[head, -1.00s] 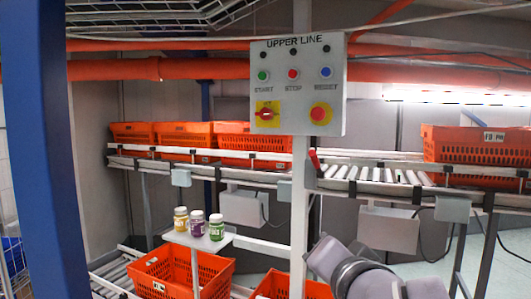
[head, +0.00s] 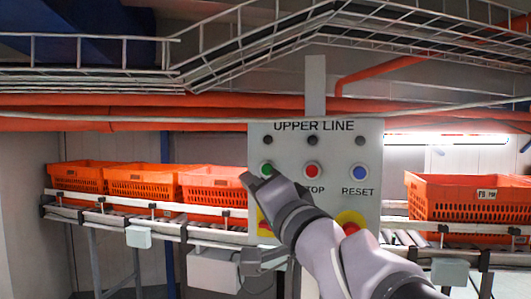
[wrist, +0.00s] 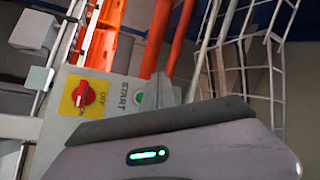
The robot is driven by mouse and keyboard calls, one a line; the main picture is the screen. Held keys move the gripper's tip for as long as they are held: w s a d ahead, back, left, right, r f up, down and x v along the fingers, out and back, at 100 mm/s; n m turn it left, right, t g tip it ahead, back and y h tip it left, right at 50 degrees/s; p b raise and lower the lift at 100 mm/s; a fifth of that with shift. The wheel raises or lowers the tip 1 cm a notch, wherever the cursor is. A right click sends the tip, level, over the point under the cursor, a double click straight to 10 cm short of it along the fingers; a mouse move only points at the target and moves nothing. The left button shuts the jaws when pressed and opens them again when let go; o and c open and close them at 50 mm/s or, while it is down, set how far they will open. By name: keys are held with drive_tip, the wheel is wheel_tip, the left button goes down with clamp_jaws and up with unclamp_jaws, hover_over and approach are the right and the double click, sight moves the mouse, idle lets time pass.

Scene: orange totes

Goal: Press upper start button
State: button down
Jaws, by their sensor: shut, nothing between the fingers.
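The grey UPPER LINE control panel (head: 345,155) faces me in the head view. Its green start button (head: 267,168) is at the left of the button row, and its label is hidden behind my arm. My gripper (head: 249,180) is shut and empty, its tip just below and left of the green button. I cannot tell whether they touch. In the wrist view the green button (wrist: 139,98) shows beside the START label, just beyond the gripper body. The red stop button (head: 312,171) and blue reset button (head: 359,173) are to the right.
My arm partly covers a yellow emergency-stop plate (head: 350,220) and the red rotary switch, which shows clearly in the wrist view (wrist: 84,93). Orange totes (head: 140,182) stand on the conveyor at left, another (head: 465,200) at right. A wire cable tray (head: 90,75) runs overhead.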

drive_tip(key=shift+s, duration=0.5)
drive_tip(key=p, duration=0.3)
approach(255, 163)
drive_tip(key=shift+w+a+r, duration=0.15)
drive_tip(key=shift+w+a, duration=0.3)
drive_tip(key=shift+a, duration=0.1)
drive_tip(key=shift+w+a+r, duration=0.15)
drive_tip(key=shift+w+a, duration=0.35)
drive_tip(key=shift+a, duration=0.1)
idle(0.8)
drive_tip(key=shift+w+d, duration=0.1)
drive_tip(key=shift+w, duration=0.35)
drive_tip(key=shift+w+d+p, duration=0.1)
drive_tip(key=shift+w+p, duration=0.2)
drive_tip(key=shift+w, duration=0.05)
idle(0.6)
drive_tip(key=shift+s, duration=0.15)
drive_tip(key=shift+s+b, duration=0.3)
drive_tip(key=shift+s, duration=0.4)
